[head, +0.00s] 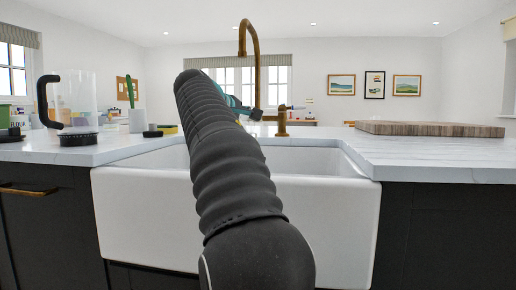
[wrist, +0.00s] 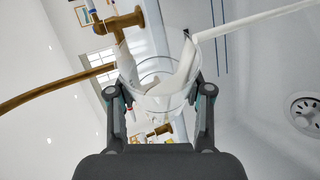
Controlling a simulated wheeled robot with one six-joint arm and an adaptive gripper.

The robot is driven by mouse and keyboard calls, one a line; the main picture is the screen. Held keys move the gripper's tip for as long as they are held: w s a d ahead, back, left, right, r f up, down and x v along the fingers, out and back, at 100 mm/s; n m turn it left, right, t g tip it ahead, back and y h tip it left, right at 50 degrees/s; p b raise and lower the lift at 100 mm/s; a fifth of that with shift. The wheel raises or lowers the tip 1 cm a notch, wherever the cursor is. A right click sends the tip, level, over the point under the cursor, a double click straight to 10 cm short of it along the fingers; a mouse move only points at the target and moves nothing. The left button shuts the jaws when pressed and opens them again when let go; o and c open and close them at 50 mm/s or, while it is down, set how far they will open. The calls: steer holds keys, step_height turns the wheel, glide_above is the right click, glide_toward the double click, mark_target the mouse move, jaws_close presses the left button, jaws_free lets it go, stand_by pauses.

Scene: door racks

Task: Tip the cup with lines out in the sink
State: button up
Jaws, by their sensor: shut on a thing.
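My gripper (wrist: 160,94) is shut on a clear, see-through cup (wrist: 165,78) in the wrist view, one finger on each side of it. Its round rim or base shows as pale rings between the fingers. Thin blue lines show just beyond it; I cannot tell whether they are on the cup. The white sink (head: 140,215) is in front of me in the head view. Its inside and round drain (wrist: 305,112) show at the right of the wrist view. In the head view my dark arm reaches over the sink and hides most of the gripper and cup.
A brass tap (head: 281,118) stands behind the sink and also shows close to the cup in the wrist view (wrist: 125,22). A wooden board (head: 430,129) lies on the right counter. A clear jug (head: 75,100) and brushes stand on the left counter.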

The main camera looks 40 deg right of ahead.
steer(key=shift+s+r+m+t, duration=0.1)
steer(key=shift+r+m+t, duration=0.1)
steer(key=shift+m+t, duration=0.1)
stand_by(0.4)
steer(key=shift+w+f+n+g, duration=0.2)
steer(key=shift+w+n+g, duration=0.05)
steer(key=shift+n+g, duration=0.15)
steer(key=w+n+g+p, duration=0.1)
steer(key=p, duration=0.2)
steer(key=shift+w+f+p, duration=0.15)
steer(key=shift+f+p, duration=0.05)
steer(key=shift+p, duration=0.15)
steer(key=shift+w+f+n+g+y+p, duration=0.15)
steer(key=shift+n+g+y+p, duration=0.2)
steer(key=shift+p, duration=0.3)
steer(key=shift+f, duration=0.4)
steer(key=shift+n+p, duration=0.25)
steer(key=shift+p, duration=0.1)
steer(key=shift+g+p, duration=0.35)
steer(key=shift+p, duration=0.5)
